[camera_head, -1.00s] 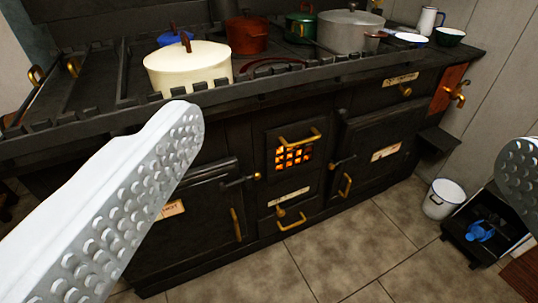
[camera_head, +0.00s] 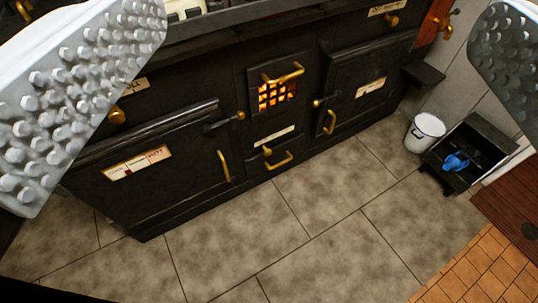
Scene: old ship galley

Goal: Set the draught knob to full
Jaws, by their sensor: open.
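The black range has several small brass knobs, and I cannot tell for sure which is the draught knob. One knob (camera_head: 267,151) sits under a narrow label plate (camera_head: 273,138) on the ash drawer below the glowing fire grate (camera_head: 277,94). Another knob (camera_head: 117,115) is at the left beside a partly hidden label plate, close to my left finger in the picture. A third knob (camera_head: 391,20) is at the upper right, below a label plate (camera_head: 385,8). My gripper (camera_head: 315,50) is open and empty, its studded fingers wide apart in front of the range, apparently touching nothing.
Brass handles stick out from the left oven door (camera_head: 150,170), fire door (camera_head: 283,73), drawer (camera_head: 279,162) and right oven door (camera_head: 365,80). A white bucket (camera_head: 424,133) and a black box (camera_head: 465,150) holding a blue object stand at the right. The tiled floor in front is clear.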

